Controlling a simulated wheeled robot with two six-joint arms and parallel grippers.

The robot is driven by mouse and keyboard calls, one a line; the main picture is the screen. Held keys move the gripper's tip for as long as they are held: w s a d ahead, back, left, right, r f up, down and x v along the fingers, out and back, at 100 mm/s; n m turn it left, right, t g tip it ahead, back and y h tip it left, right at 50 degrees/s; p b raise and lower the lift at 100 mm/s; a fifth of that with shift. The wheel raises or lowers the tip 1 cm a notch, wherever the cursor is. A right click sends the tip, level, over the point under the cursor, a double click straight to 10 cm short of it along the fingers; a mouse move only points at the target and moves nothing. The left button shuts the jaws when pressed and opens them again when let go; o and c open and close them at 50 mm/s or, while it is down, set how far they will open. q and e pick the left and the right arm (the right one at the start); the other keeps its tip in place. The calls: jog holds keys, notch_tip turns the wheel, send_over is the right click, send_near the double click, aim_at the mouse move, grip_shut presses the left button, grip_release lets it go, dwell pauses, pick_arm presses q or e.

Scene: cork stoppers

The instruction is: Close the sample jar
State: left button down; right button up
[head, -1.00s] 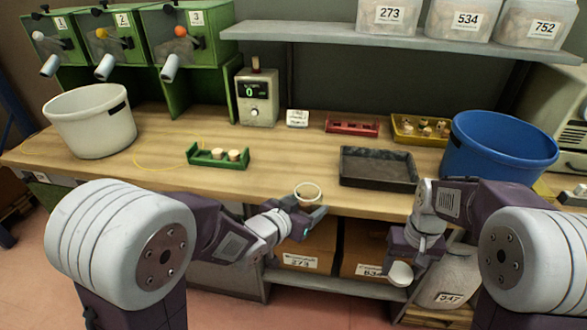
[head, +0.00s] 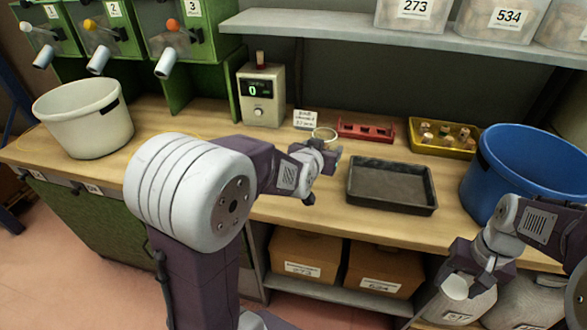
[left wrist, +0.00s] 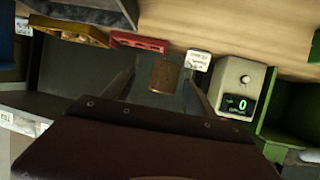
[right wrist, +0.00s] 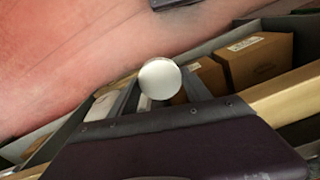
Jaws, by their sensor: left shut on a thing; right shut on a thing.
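Jar and lid are well apart, and the jar's top looks uncovered.
A black tray (head: 392,205) lies on the bench right of my left gripper. Behind stand a digital device (head: 262,112), a red rack (head: 366,139) and a yellow tray of stoppers (head: 443,151). A white bucket (head: 82,132) stands left, a blue bin (head: 500,190) right.

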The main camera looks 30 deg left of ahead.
pick_arm(q)
jog(key=shift+s+a+r, duration=0.15)
jog(key=shift+a, duration=0.15)
pick_arm(e)
jog(key=shift+s+r, duration=0.1)
pick_arm(q)
jog(key=a+f, duration=0.2)
jog(key=a, duration=0.2)
jog(key=a+f, duration=0.2)
jog(key=a, duration=0.1)
jog(key=w+a+f, duration=0.1)
jog(key=a+f, duration=0.2)
jog(key=a, duration=0.1)
jog(key=shift+a, duration=0.35)
jog(key=shift+d, duration=0.1)
notch_tip(320, 180, down, 4)
jog(key=shift+f+b, duration=0.1)
jog(key=shift+b, duration=0.7)
pick_arm(e)
jog(key=shift+f, duration=0.85)
